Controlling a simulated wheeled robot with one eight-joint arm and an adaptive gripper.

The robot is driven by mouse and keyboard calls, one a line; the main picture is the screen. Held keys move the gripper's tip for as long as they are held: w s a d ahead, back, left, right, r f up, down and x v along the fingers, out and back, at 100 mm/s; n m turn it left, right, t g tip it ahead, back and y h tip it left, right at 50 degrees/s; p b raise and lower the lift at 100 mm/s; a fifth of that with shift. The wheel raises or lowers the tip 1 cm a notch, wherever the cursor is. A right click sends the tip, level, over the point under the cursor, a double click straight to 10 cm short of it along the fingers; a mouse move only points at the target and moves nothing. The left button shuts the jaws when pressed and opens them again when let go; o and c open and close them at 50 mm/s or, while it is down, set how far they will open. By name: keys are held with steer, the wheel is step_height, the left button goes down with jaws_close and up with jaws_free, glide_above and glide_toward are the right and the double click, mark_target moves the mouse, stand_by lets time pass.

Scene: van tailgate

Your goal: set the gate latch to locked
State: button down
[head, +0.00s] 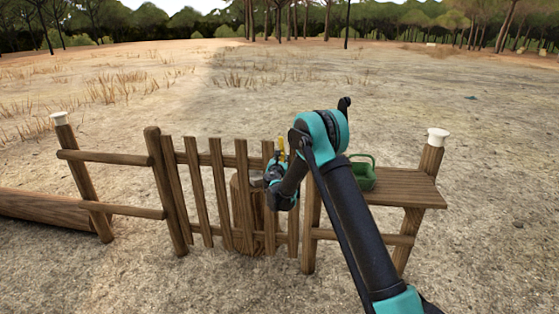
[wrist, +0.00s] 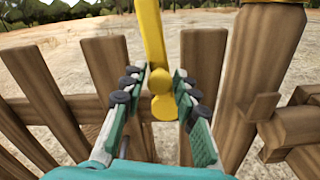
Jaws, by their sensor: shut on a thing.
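The gate latch is a yellow lever (wrist: 151,35) with rounded knobs at its lower end. In the wrist view it stands nearly upright, leaning slightly left toward the top. In the head view a small part of the yellow latch (head: 281,144) shows at the gate's right side. My gripper (wrist: 162,88) has one finger on each side of the lever's lower part and is shut on it. In the head view my gripper (head: 272,174) is partly hidden by my own arm. The wooden picket gate (head: 218,180) stands upright between posts and looks closed.
A green basket (head: 363,176) sits on a wooden shelf (head: 412,190) right of the gate. A stump (head: 240,205) stands behind the pickets. A wooden post (wrist: 262,60) with a small block (wrist: 263,107) is close on the gripper's right. Open ground lies beyond.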

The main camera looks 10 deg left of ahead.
steer(key=m, duration=0.2)
steer(key=shift+d+r+m, duration=0.1)
steer(key=shift+d+m, duration=0.25)
steer(key=shift+m, duration=0.05)
steer(key=d+f+m, duration=0.5)
steer(key=m, duration=1.1)
steer(key=shift+d+f+m, duration=0.25)
steer(key=shift+f+m, duration=0.15)
steer(key=shift+s, duration=0.1)
steer(key=c, duration=1.4)
jaws_free()
steer(key=shift+d, duration=0.1)
steer(key=shift+o, duration=0.2)
steer(key=shift+s+f, duration=0.1)
steer(key=s, duration=1.2)
steer(key=shift+a, duration=0.2)
